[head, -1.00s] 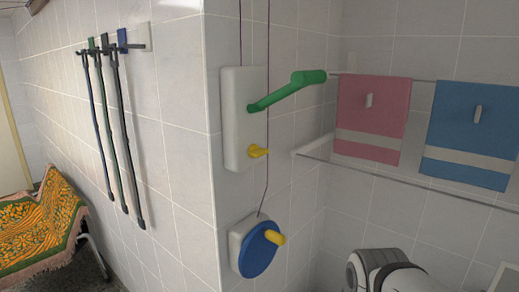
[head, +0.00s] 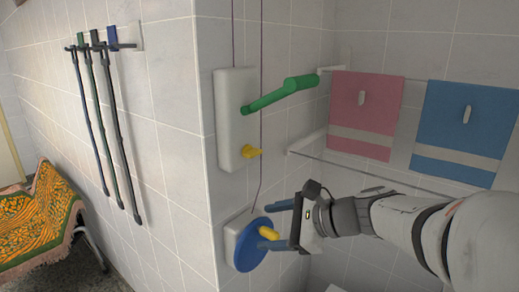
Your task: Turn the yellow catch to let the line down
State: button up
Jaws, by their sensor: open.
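A small yellow catch (head: 252,152) sticks out low on a white wall box (head: 236,125), below a green crank handle (head: 288,94). Below the box, a blue disc (head: 246,250) with a yellow peg (head: 268,232) sits on a white base (head: 232,232). A thin dark line (head: 261,120) runs down past the box to the disc. My gripper (head: 266,226) has come in from the right and is open. In the picture its two blue fingers lie above and below the yellow peg. I cannot tell whether they touch it.
Pink (head: 364,112) and blue (head: 466,130) towels hang on a rail at right, above and behind my arm. Three dark poles (head: 118,130) hang from wall hooks at left. A chair with a patterned cloth (head: 35,225) stands at far left. The wall corner is just left of the box.

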aim_at(257, 154)
jog(key=w+d+r+m+t+y+p, duration=0.1)
jog(key=w+d+r+m+t+y, duration=0.3)
jog(key=w+r+m, duration=0.5)
jog(key=shift+n+t+h, duration=0.3)
jog(key=shift+t+h, duration=0.3)
jog(key=shift+t, duration=0.1)
jog(key=x, duration=0.2)
jog(key=p+x, duration=0.1)
jog(key=x, duration=0.2)
jog(key=r+p+x, duration=0.1)
jog(key=x, duration=0.2)
jog(key=shift+s+a, duration=0.25)
jog(key=shift+a, duration=0.2)
jog(key=c, duration=1)
